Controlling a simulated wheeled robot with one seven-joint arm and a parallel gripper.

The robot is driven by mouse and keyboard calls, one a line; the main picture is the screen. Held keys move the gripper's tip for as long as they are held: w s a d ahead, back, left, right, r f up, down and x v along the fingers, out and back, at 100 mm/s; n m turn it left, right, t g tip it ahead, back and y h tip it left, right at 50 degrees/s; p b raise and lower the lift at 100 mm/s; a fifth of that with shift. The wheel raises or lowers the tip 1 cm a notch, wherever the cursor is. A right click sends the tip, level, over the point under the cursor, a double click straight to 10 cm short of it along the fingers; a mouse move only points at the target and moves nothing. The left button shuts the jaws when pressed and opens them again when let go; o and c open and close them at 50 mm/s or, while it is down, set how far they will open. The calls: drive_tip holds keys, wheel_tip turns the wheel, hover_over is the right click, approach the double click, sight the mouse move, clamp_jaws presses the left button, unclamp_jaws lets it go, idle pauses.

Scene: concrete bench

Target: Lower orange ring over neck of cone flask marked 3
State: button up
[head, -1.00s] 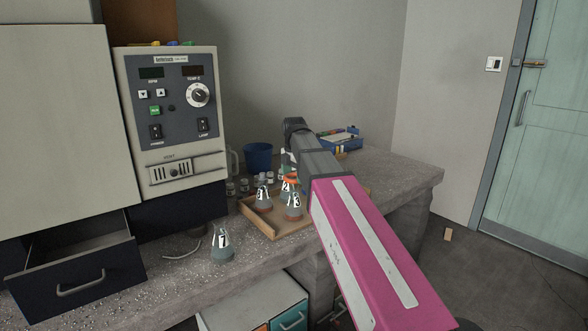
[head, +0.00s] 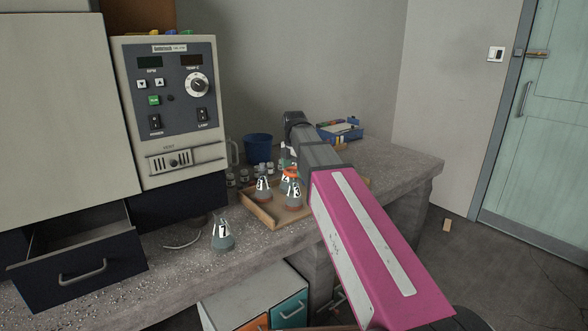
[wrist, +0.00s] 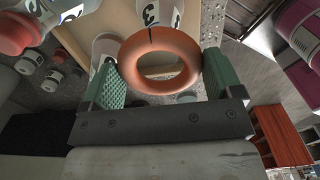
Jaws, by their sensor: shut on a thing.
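The orange ring (wrist: 160,85) is held between the two green fingers of my gripper (wrist: 161,74) in the wrist view, with its hole facing the camera. The flask marked 3 (wrist: 160,12) shows past the ring's upper edge, partly cut off by the frame; its neck is not clearly seen through the hole. In the head view the flask marked 3 (head: 294,200) stands upright at the tray's front right. An orange patch (head: 291,173) shows just behind it; I cannot tell there whether it is the held ring. My gripper is mostly hidden in the head view.
Another marked flask (head: 264,190) stands close left of it in the wooden tray (head: 262,221). A flask (head: 222,234) stands alone near the bench's front. Small jars (head: 245,180), a blue bucket (head: 257,150) and a blue box (head: 340,132) are behind. A drawer (head: 78,262) hangs open.

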sight(294, 182)
drive_tip(key=shift+f, duration=3.15)
drive_tip(key=o, duration=0.8)
drive_tip(key=shift+r, duration=4.5)
drive_tip(key=shift+d, duration=0.1)
